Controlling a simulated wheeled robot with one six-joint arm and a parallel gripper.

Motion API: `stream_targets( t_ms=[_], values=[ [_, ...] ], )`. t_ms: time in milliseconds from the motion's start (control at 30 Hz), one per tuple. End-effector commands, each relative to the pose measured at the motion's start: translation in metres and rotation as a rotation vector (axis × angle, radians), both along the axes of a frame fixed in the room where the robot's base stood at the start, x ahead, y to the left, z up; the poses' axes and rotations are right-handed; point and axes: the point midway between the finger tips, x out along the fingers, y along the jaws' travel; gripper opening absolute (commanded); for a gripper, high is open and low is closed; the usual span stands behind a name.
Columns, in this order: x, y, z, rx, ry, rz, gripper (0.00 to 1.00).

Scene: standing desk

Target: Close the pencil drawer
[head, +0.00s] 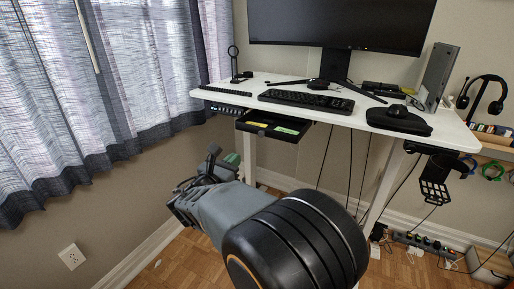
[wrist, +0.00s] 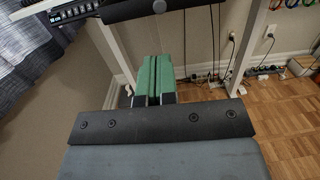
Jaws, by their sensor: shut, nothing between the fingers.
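The black pencil drawer (head: 292,137) hangs under the white desk (head: 214,93) and is pulled out. Its open top shows yellow and green items inside. In the wrist view a dark bar at the top edge, seemingly the drawer's front (wrist: 130,12), is cut off by the frame. My gripper's green fingers (wrist: 154,77) are shut together with nothing between them. In the head view my gripper (head: 233,158) is in front of and below the drawer, to its left, partly hidden by my wrist. It appears apart from the drawer.
A power strip (head: 228,108) is mounted under the desk edge left of the drawer. A white desk leg (head: 250,160) stands behind my gripper. Cables hang right of the drawer. A curtain (head: 90,90) is at the left. The space in front of the drawer looks clear.

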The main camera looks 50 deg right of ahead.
Motion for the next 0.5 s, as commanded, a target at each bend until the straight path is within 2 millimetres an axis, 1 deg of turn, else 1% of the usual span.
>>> stream_targets(
  t_ms=[167,400,500],
  values=[
    [0.006,-0.027,0.001,-0.006,0.005,-0.004,0.0],
    [0.016,-0.072,0.004,-0.005,0.004,-0.004,0.0],
    [0.02,-0.088,0.005,-0.005,0.004,-0.002,0.0]
  ],
)
